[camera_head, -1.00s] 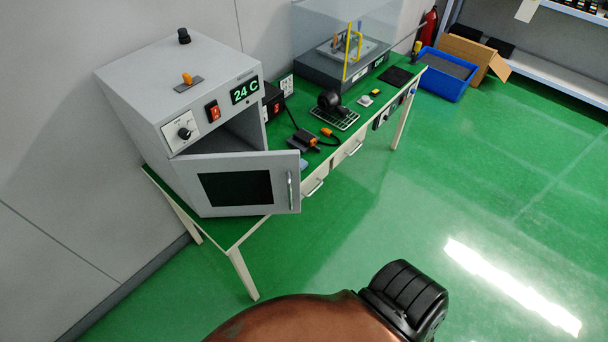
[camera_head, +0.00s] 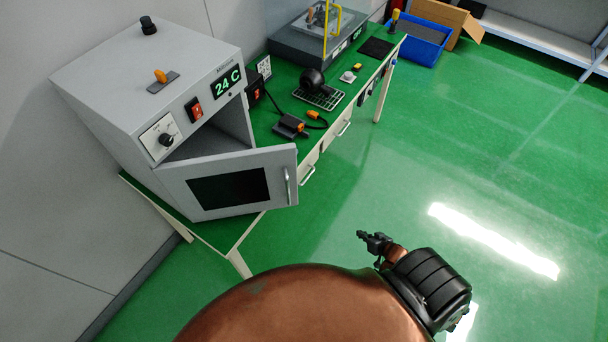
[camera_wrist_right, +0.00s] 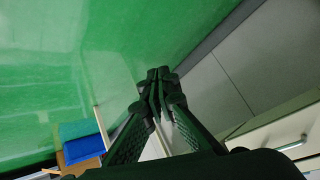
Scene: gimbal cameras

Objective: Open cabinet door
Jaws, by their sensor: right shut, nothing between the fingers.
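The grey cabinet (camera_head: 125,95) is a box-shaped oven with a "24 C" display, standing at the near end of the green-topped table. Its door (camera_head: 226,182), with a dark window and a vertical metal handle (camera_head: 287,186) at its right edge, stands partly open. A dark gap into the interior shows above the door. My right gripper (camera_head: 362,235) is below and to the right of the door in the head view, apart from it. In the right wrist view the right gripper (camera_wrist_right: 158,76) is shut and empty, with green floor and wall behind it. My left gripper is not in view.
The green table (camera_head: 262,142) carries a black tool (camera_head: 290,126), a wire rack (camera_head: 320,96) and an enclosed machine at the back. A blue bin (camera_head: 418,42) and cardboard box (camera_head: 452,20) stand on the floor beyond. The floor to the right is clear.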

